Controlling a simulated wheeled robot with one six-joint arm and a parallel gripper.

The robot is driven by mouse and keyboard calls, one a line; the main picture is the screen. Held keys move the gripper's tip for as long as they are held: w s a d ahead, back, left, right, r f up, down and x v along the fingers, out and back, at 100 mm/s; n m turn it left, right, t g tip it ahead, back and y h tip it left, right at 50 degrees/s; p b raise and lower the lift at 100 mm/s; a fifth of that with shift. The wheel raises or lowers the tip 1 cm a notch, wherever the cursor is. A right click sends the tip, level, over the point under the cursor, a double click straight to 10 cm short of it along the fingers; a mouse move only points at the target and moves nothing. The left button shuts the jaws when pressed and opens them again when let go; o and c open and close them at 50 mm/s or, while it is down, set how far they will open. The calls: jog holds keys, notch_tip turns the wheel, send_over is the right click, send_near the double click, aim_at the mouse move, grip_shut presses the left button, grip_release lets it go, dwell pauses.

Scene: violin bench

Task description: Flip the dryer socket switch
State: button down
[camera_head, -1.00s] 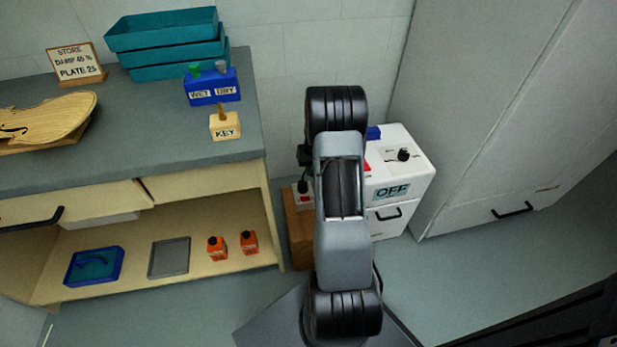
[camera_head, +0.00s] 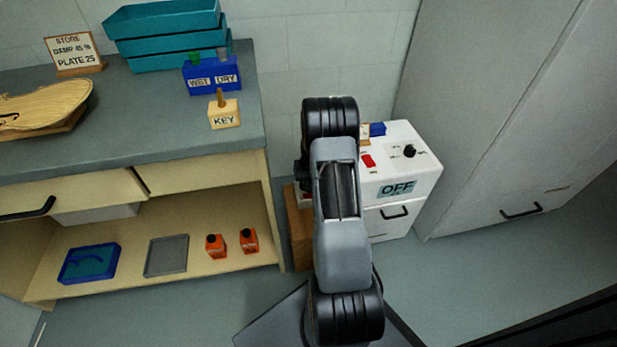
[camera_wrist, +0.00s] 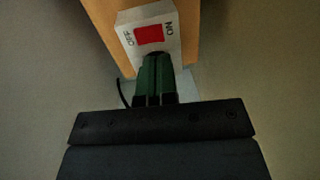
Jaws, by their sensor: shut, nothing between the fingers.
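The dryer socket (camera_wrist: 165,16) is a pale plate with a red rocker switch (camera_wrist: 149,34) between the words OFF and ON, seen close up in the wrist view. It is mounted on a wooden post (camera_wrist: 97,12). My gripper (camera_wrist: 156,58) has its green fingers shut and empty. The fingertips are at the lower edge of the plate, just below the red rocker; I cannot tell whether they touch it. In the head view the post (camera_head: 299,232) stands beside the bench, and my arm hides my gripper and most of the socket.
A white dryer cabinet (camera_head: 420,175) with an OFF display (camera_head: 397,188), a small red switch (camera_head: 368,160) and a black knob (camera_head: 410,151) stands right of my arm. The bench (camera_head: 160,130) is at left, a tall cabinet (camera_head: 490,110) at right. Grey floor (camera_head: 450,275) is clear.

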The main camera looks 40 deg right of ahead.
aim_at(305, 196)
jog(key=shift+w+a+f+b, duration=0.15)
jog(key=shift+f+b, duration=0.3)
jog(key=shift+f, duration=0.8)
jog(key=shift+a+f+b, duration=0.15)
jog(key=shift+f+b, duration=0.3)
jog(key=shift+f, duration=0.8)
jog(key=shift+a+f, duration=0.1)
jog(key=shift+f, duration=0.15)
jog(key=shift+s+d+r, duration=0.25)
jog(key=shift+s+d, duration=0.15)
jog(key=shift+d, duration=0.35)
jog(key=shift+w+r, duration=0.1)
